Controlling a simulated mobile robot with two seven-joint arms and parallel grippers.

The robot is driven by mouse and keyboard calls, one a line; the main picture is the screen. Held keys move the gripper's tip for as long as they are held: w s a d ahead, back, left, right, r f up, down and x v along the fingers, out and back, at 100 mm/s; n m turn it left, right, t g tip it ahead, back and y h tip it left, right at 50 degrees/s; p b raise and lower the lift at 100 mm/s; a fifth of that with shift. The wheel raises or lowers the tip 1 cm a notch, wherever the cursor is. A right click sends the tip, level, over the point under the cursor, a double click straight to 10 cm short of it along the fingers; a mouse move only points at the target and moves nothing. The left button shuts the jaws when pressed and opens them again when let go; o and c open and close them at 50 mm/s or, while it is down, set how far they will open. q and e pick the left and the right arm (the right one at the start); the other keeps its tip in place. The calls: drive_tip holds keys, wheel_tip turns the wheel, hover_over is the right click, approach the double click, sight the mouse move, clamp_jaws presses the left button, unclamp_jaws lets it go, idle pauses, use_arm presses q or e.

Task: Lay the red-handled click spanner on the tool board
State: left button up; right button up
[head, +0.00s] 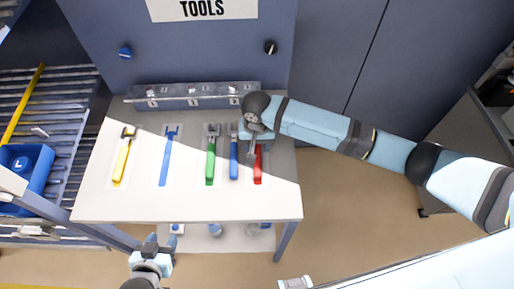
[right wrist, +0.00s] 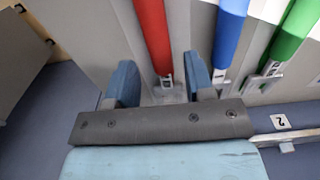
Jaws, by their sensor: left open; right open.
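The red-handled spanner (head: 258,165) lies at the right end of a row of tools on the pale board top (head: 140,205). In the right wrist view its red handle (right wrist: 152,35) runs up from between the fingers. Its head end is partly hidden by my right gripper in the head view. My right gripper (head: 254,145) is open over that end, a finger on each side, also seen in the right wrist view (right wrist: 162,78). I cannot tell whether the fingers touch it. My left gripper (head: 150,250) is open and empty in front of the board's near edge.
Blue (head: 234,160), green (head: 211,160), another blue (head: 167,155) and yellow (head: 123,158) tools lie to the left of the spanner. A numbered metal rail (head: 195,92) runs along the back. A blue bin (head: 25,170) sits on the left rack. The board's front strip is clear.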

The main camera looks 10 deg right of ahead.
sight(257, 150)
wheel_tip(257, 150, up, 10)
drive_tip(key=shift+f, duration=0.25)
idle(0.5)
